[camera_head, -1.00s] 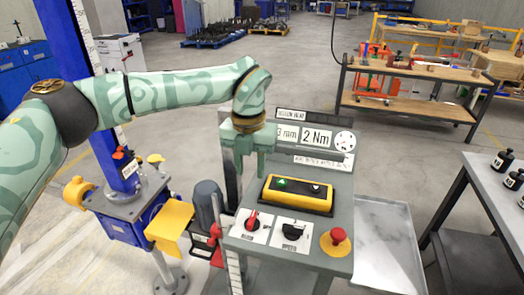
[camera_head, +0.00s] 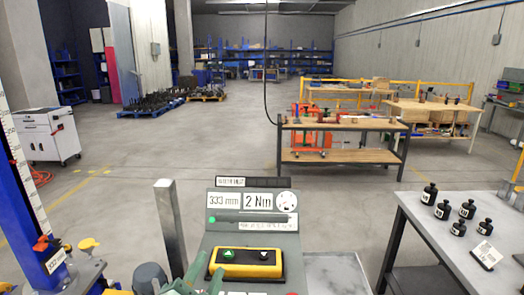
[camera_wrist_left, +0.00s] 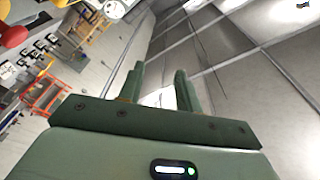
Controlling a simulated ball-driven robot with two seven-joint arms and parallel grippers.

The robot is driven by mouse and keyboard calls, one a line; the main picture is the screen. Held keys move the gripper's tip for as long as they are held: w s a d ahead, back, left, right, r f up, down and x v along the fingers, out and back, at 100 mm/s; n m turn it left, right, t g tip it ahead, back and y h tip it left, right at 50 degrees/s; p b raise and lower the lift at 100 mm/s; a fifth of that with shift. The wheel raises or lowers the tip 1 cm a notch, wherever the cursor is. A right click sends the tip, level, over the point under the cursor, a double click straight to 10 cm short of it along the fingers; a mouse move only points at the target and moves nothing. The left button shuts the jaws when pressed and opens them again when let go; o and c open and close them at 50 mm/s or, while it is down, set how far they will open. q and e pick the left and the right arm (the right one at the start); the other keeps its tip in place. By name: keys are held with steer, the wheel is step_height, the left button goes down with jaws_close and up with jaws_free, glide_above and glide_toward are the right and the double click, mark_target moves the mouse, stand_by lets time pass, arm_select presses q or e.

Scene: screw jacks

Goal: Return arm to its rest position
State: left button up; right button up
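My left gripper (camera_head: 198,284) shows at the bottom edge of the head view, in front of the grey control panel (camera_head: 212,240); its arm is mostly out of frame. In the left wrist view its two green fingers (camera_wrist_left: 158,92) stand apart with nothing between them. The panel carries displays (camera_head: 242,201) reading 333 mm and 2 Nm. Below them is a yellow button box (camera_head: 246,264) with a green button and a dark one. My right gripper is in neither view now.
A blue column (camera_head: 28,195) with a white scale stands at the left. A grey post (camera_head: 170,222) rises beside the panel. A wooden workbench (camera_head: 345,125) is farther back. The floor between is clear.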

arm_select(q)
steer(key=s+a+f+n+g+y, duration=0.5)
steer(key=s+a+f+g+y, duration=0.5)
steer(key=s+a+f, duration=0.9)
steer(key=s+d+f+g+h, duration=0.2)
steer(key=f+h, duration=0.1)
steer(key=f, duration=0.9)
steer(key=s+d+f+g+h, duration=0.2)
steer(key=f+g, duration=0.1)
steer(key=f, duration=0.9)
steer(key=s+f+n+g+h+b, duration=0.1)
steer(key=s+f+n+g+b, duration=0.1)
steer(key=s+f, duration=1.6)
steer(key=s+n+g, duration=0.1)
steer(key=s, duration=0.2)
steer(key=shift+f+h, duration=0.3)
steer(key=shift+h, duration=0.1)
